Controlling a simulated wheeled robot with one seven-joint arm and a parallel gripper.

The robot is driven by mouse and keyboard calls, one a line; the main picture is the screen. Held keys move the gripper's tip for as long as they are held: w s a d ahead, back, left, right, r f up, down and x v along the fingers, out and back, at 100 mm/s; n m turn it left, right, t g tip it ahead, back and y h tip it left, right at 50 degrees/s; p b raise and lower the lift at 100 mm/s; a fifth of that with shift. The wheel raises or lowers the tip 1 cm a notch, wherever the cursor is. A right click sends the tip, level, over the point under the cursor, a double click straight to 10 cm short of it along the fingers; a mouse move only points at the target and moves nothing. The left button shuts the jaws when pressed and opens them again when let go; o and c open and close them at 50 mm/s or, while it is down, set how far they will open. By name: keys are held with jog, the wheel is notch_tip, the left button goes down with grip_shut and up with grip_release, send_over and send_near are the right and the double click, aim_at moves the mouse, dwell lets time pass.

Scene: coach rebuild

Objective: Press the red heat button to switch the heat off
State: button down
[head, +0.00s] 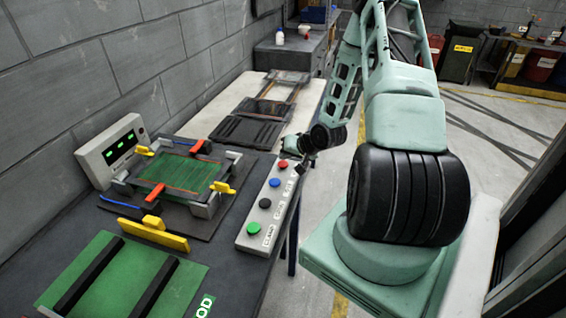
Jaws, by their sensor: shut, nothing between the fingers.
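A pale button panel (247,237) lies along the right edge of the dark workbench. Its red button (283,163) is at the far end. A blue button (274,183), a black button (265,203) and a green button (254,228) follow toward the near end. My gripper (301,168) is shut and empty, pointing down near the far end of the panel, just right of the red button in the picture. It is small and dark here, so I cannot tell its height or whether it touches anything.
A fixture (172,172) with a green board and yellow clamps stands left of the panel. Behind it is a display box (110,150) with green readouts. A green mat (105,268) lies in front. A pale table (310,98) with dark trays stands beyond. Floor is open at right.

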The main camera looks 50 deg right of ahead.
aim_at(284, 165)
notch_tip(284, 165, up, 5)
jog(key=p, duration=0.4)
dwell(1.0)
jog(key=shift+w+a, duration=0.1)
jog(key=shift+a, duration=0.1)
jog(key=w+a+r+n+g+y+b, duration=0.1)
jog(key=a+r+n+g+b, duration=0.25)
jog(key=a, duration=0.95)
jog(key=a+r+n+g+y, duration=0.15)
jog(key=a+r+n, duration=0.4)
jog(key=a, duration=0.85)
jog(key=s+a+r+n+g+b, duration=0.1)
jog(key=s+a+r+n+g, duration=0.1)
jog(key=s+a, duration=0.6)
jog(key=s+a+r+n+g+h+b, duration=0.1)
jog(key=s+a+n, duration=0.5)
jog(key=s, duration=0.9)
notch_tip(284, 165, up, 3)
jog(key=a+g+b, duration=0.1)
jog(key=a, duration=0.1)
jog(key=shift+a+b, duration=0.3)
jog(key=shift+a, duration=0.05)
